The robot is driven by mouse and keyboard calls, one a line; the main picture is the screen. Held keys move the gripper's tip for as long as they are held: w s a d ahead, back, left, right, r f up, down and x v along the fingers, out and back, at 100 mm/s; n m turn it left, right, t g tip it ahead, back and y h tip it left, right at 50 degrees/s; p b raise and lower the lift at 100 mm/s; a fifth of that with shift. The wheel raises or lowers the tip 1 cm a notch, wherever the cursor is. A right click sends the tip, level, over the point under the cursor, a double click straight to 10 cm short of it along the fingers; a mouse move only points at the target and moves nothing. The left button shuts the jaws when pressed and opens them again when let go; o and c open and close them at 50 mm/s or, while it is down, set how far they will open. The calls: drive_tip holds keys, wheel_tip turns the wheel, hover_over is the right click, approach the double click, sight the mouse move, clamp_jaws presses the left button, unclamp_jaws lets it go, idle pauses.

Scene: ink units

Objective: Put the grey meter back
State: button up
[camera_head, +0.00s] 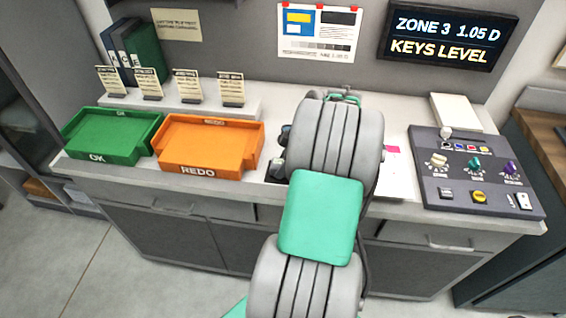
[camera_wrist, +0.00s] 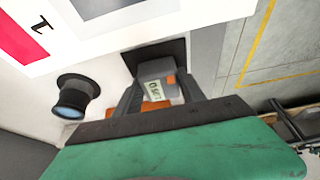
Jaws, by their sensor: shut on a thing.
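The grey meter (camera_wrist: 157,72) shows in the wrist view, with a small pale display and an orange spot. My gripper (camera_wrist: 160,92) is shut on it, one dark finger on each side. A dark square pad (camera_wrist: 178,48) shows just beyond and around the meter. I cannot tell whether the meter touches it. In the head view my arm hides the gripper and most of this spot.
A dark loupe (camera_wrist: 74,96) stands close left of the meter in the wrist view. A control panel (camera_head: 474,172) is at the right of the counter. Orange REDO (camera_head: 209,170) and green OK (camera_head: 109,157) trays are at the left. A printed sheet (camera_head: 398,178) lies right of my arm.

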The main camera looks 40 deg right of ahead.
drive_tip(key=shift+f, duration=0.15)
drive_tip(key=o, duration=1.5)
drive_tip(key=shift+c, duration=0.2)
drive_tip(key=v, duration=1.2)
drive_tip(key=w+a+r+m+h, duration=0.1)
drive_tip(key=w+a+r, duration=0.15)
drive_tip(key=a, duration=0.55)
drive_tip(key=w+a+r+m, duration=0.15)
drive_tip(key=w+a, duration=0.25)
drive_tip(key=a, duration=0.4)
drive_tip(key=s+a+f+m+h, duration=0.1)
drive_tip(key=s+a+m, duration=0.1)
drive_tip(key=a, duration=0.5)
drive_tip(key=s+a+f+m, duration=0.2)
drive_tip(key=s+a, duration=0.3)
drive_tip(key=a, duration=0.3)
drive_tip(key=shift+m+h+b, duration=0.3)
drive_tip(key=shift+m+h, duration=0.1)
drive_tip(key=shift+m, duration=0.05)
